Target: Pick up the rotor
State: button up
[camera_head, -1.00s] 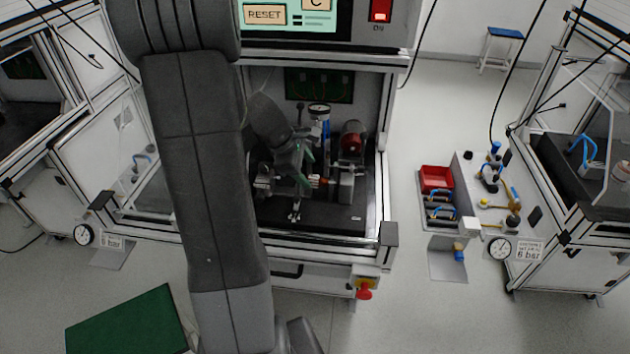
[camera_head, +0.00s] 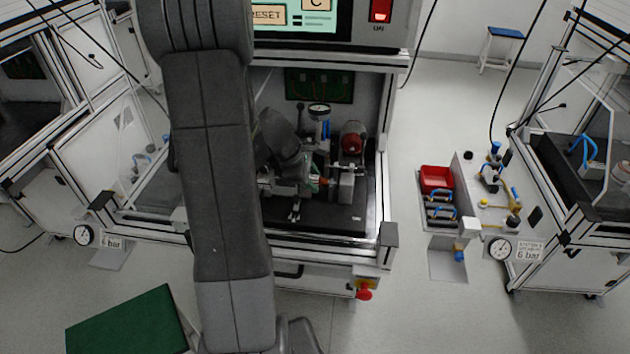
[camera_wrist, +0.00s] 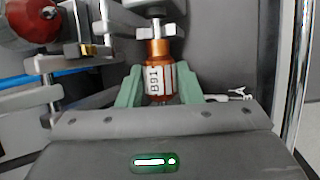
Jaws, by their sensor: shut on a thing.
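The rotor (camera_wrist: 159,82) is an orange and silver cylinder with a white label reading "B91" in the wrist view. My gripper (camera_wrist: 160,84) has its green fingers shut on the rotor, one on each side. The rotor's far end sits close against a grey metal fixture part (camera_wrist: 152,32); I cannot tell whether they touch. In the head view my gripper (camera_head: 316,184) is inside the test cell, and my arm hides much of the cell's left side. The rotor is mostly hidden there.
A red round motor (camera_head: 352,140) and a dial gauge (camera_head: 319,110) stand behind the fixture in the cell. The cell's right frame post (camera_head: 386,205) is near. A red bin (camera_head: 436,178) stands outside to the right.

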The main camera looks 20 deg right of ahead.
jog(key=shift+r, duration=0.1)
notch_tip(320, 180, up, 10)
jog(key=shift+f+p, duration=0.1)
jog(key=shift+p, duration=0.25)
notch_tip(320, 180, up, 5)
jog(key=p, duration=0.5)
send_over(312, 178)
jog(key=shift+b, duration=0.3)
